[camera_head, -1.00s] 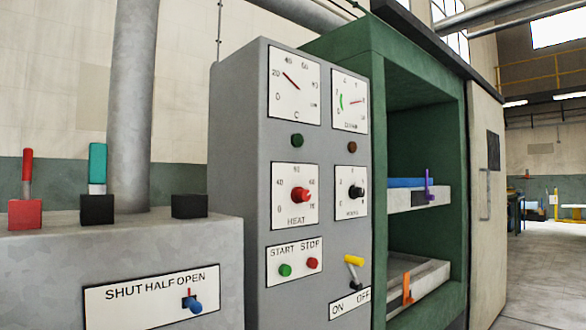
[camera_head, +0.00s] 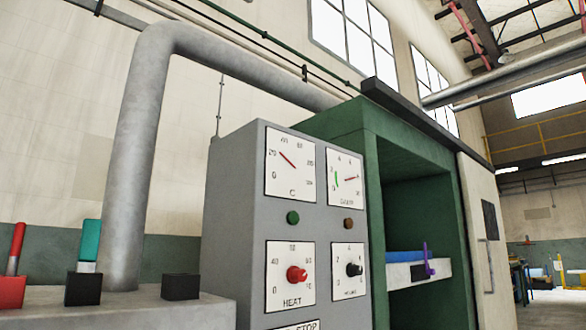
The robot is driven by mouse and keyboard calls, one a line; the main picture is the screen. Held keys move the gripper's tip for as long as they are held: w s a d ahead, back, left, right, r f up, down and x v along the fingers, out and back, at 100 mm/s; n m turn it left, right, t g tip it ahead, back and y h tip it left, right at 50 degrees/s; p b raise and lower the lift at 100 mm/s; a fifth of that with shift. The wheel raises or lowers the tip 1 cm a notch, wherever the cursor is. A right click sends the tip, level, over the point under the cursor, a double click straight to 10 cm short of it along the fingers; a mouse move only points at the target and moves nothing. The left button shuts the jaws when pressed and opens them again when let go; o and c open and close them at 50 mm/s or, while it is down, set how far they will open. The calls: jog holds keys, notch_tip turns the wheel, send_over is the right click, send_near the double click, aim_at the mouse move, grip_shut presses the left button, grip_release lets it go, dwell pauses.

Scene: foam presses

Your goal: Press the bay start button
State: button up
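The grey control panel (camera_head: 232,230) stands at the middle of the head view, on the left side of the green press bay (camera_head: 330,122). Only the top edge of the START/STOP plate (camera_head: 300,326) shows at the bottom of the picture, and the start button itself is out of view below. Above it are the red HEAT knob (camera_head: 297,274), a black knob (camera_head: 354,269), a green lamp (camera_head: 293,218), a dark brown lamp (camera_head: 348,223) and two dial gauges. My gripper is not in view.
At lower left, a grey box (camera_head: 120,312) carries red, teal and black handles or blocks. Inside the bay, a shelf (camera_head: 400,279) holds a blue slab and a purple latch. Open floor shows at far right.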

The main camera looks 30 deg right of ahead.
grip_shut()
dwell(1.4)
